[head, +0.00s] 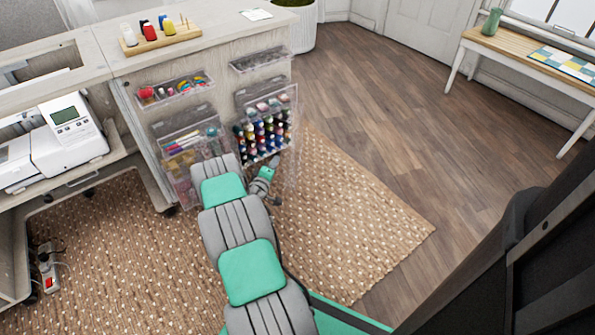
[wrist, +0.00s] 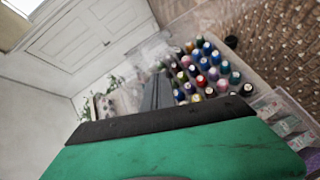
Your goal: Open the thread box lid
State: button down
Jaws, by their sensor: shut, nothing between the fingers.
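The thread box (head: 262,132) is a clear box full of coloured spools on the right part of the cabinet front. Its spools also show in the wrist view (wrist: 207,72). Clear panels edge the box; a clear sheet (wrist: 150,47) shows beside the spools in the wrist view. I cannot tell exactly how far the lid stands from the box. My gripper (head: 275,162) is at the lower right of the box in the head view. Its dark fingers (wrist: 156,92) are together and empty, beside the spools. Whether they touch the clear plastic is unclear.
Clear bins with ribbons (head: 175,88) and pens (head: 190,140) hang left of the thread box. A small bin (head: 262,60) hangs above it. A sewing machine (head: 60,140) stands at left. The rug (head: 350,225) and wooden floor at right are clear.

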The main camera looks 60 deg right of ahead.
jog(key=s+a+f+n+t+h, duration=0.1)
jog(key=s+a+f+n+t, duration=0.1)
jog(key=s+f+n, duration=0.5)
jog(key=w+d+f+m+b, duration=0.1)
jog(key=d+b, duration=0.3)
jog(key=d, duration=0.5)
jog(key=shift+d+f+m, duration=0.25)
jog(key=shift+f+m, duration=0.15)
jog(key=shift+f, duration=0.2)
